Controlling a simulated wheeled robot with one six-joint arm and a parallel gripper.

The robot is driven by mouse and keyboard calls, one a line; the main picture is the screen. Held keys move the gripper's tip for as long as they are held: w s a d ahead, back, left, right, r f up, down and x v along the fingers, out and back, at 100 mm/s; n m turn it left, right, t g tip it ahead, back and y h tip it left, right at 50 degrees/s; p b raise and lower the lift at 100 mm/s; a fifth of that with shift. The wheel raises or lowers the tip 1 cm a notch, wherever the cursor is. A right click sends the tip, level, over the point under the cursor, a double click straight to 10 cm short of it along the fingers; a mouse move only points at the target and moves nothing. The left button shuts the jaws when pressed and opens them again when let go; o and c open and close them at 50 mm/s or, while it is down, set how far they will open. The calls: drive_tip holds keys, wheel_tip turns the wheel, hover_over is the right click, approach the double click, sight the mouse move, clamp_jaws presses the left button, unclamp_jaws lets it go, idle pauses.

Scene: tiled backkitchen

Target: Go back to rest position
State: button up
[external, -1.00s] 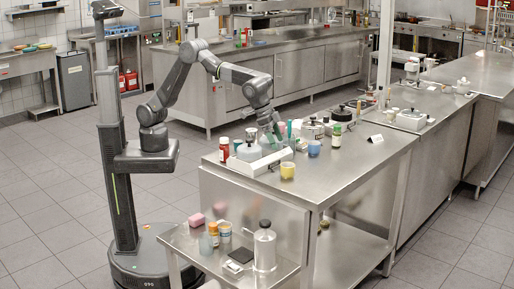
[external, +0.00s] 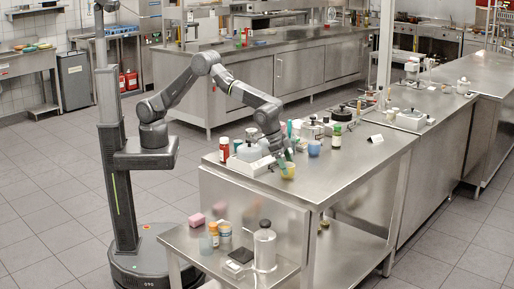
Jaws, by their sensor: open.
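My arm reaches from its column on the left over the near end of the steel counter (external: 345,175). My gripper (external: 284,160) is open and points down, low over the counter's near left part. A small yellow cup (external: 288,172) stands right at the fingertips. I cannot tell whether the fingers touch it. A white appliance with a rounded grey top (external: 249,152) is just left of my gripper. A blue cup (external: 314,149) is to the right. The fingertips are small and partly lost against the objects behind them.
A red jar (external: 224,149), a dark green jar (external: 336,136) and a white card (external: 375,139) stand on the counter. A lower side table in front holds a metal canister (external: 264,247), small jars and a pink block (external: 197,219). The counter's front right is clear.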

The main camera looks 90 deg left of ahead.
drive_tip(key=shift+x, duration=0.9)
drive_tip(key=shift+r+b, duration=0.3)
drive_tip(key=shift+r, duration=1.35)
drive_tip(key=shift+s+f, duration=0.1)
